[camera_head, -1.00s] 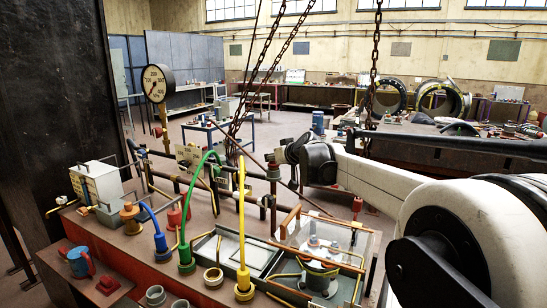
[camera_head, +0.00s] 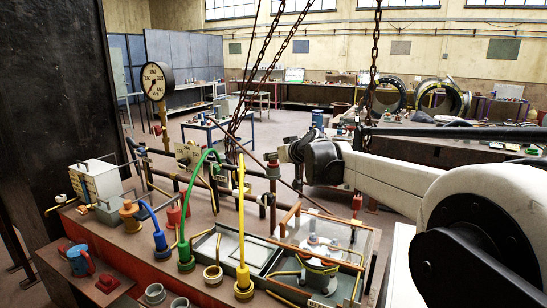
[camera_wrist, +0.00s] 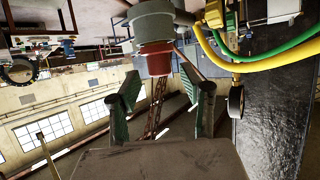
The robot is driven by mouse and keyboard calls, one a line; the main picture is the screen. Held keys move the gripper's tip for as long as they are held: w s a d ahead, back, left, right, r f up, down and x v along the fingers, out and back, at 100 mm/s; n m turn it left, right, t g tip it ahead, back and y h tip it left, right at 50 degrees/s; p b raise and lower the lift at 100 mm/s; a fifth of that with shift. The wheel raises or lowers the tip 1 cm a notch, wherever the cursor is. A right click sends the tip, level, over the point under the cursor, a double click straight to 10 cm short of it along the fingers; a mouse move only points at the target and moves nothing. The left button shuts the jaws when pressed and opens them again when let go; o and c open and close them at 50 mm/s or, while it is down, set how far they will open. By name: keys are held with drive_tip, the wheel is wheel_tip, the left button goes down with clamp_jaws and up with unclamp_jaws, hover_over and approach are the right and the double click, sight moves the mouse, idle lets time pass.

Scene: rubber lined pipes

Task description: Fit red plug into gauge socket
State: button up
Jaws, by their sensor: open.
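A dark red plug-like piece (camera_wrist: 156,62) is seated in a grey round fitting (camera_wrist: 158,22) in the wrist view, which is turned over. It seems to be the red-topped post (camera_head: 272,157) beside my gripper in the head view. My gripper (camera_wrist: 158,74) is open, with its green-padded fingers either side of the red piece. Contact cannot be told. In the head view, my gripper (camera_head: 284,153) is small and partly hidden by my dark wrist. The round white gauge (camera_head: 154,81) stands on a post at the left. I cannot make out its socket for certain.
Blue (camera_head: 160,241), green (camera_head: 186,256) and yellow (camera_head: 243,281) plugs with hoses stand on the red bench. A clear-walled box (camera_head: 345,240) is at the right front. Chains (camera_head: 262,70) hang behind the pipes.

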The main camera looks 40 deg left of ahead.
drive_tip(key=v, duration=0.9)
drive_tip(key=shift+d, duration=0.2)
drive_tip(key=shift+s, duration=0.15)
drive_tip(key=s+d+f+m+t+h+b, duration=0.1)
drive_tip(key=s+d+m+h, duration=0.2)
drive_tip(key=d, duration=1.6)
drive_tip(key=s+d+m+t+h, duration=0.1)
drive_tip(key=s+d+m+h, duration=0.15)
drive_tip(key=d, duration=1.65)
drive_tip(key=s+d+f+m+h, duration=0.2)
drive_tip(key=s+d+f, duration=0.3)
drive_tip(key=d, duration=0.5)
drive_tip(key=s+d+f+m+h+b, duration=0.1)
drive_tip(key=s+d+f+m+h, duration=0.1)
drive_tip(key=s+d+f, duration=0.3)
drive_tip(key=s+d+f+m+h, duration=0.2)
drive_tip(key=s+d+f+m, duration=0.2)
drive_tip(key=s+d, duration=0.7)
drive_tip(key=d+f, duration=0.2)
drive_tip(key=d, duration=0.2)
drive_tip(key=shift+s+h, duration=0.35)
drive_tip(key=shift+s, duration=0.05)
